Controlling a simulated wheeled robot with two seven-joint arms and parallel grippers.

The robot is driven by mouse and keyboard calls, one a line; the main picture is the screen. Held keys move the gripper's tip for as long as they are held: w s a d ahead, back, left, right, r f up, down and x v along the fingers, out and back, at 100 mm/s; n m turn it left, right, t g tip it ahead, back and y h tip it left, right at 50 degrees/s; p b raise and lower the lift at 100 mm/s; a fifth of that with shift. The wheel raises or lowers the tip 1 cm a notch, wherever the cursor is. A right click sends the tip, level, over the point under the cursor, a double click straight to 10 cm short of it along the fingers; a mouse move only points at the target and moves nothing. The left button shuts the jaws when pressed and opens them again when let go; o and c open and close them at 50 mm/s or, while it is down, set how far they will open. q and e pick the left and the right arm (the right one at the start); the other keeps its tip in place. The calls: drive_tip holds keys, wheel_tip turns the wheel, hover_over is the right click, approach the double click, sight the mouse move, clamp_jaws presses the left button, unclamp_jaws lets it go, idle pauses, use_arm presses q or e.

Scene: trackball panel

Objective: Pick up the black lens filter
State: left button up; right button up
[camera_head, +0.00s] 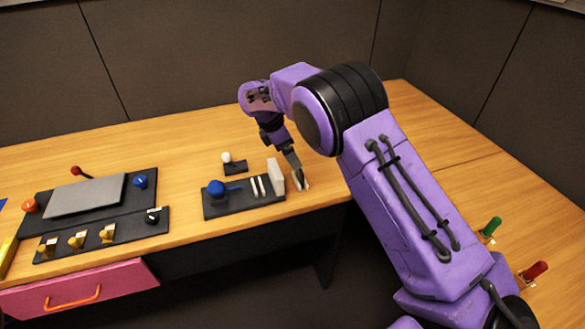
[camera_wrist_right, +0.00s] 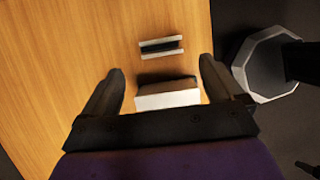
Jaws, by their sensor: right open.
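My right gripper (camera_head: 298,184) points down at the front of the desk, just right of a small black panel. In the wrist view its fingers (camera_wrist_right: 161,88) are apart, with a white block (camera_wrist_right: 167,99) showing between them. A dark strip lies along the block's far side; I cannot tell if it is a part or shadow. Beyond the fingertips a small dark piece with pale long edges (camera_wrist_right: 161,46) lies on the wood. I cannot tell for certain which piece is the black lens filter. My left gripper is out of view.
The black panel (camera_head: 225,204) carries a blue ball (camera_head: 215,187), two white strips and an upright white block (camera_head: 275,175). A white-knobbed switch (camera_head: 233,165) stands behind. Control panels lie left. Green (camera_head: 492,226) and red (camera_head: 536,270) handles stand right. The back desk is clear.

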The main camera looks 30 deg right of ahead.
sight(300, 171)
drive_tip(key=p+x, duration=0.2)
drive_tip(key=x, duration=0.7)
drive_tip(key=shift+w+f, duration=0.1)
drive_tip(key=shift+f, duration=0.05)
drive_tip(key=shift+d+f, duration=0.15)
drive_tip(key=shift+f, duration=0.1)
drive_tip(key=c, duration=1.1)
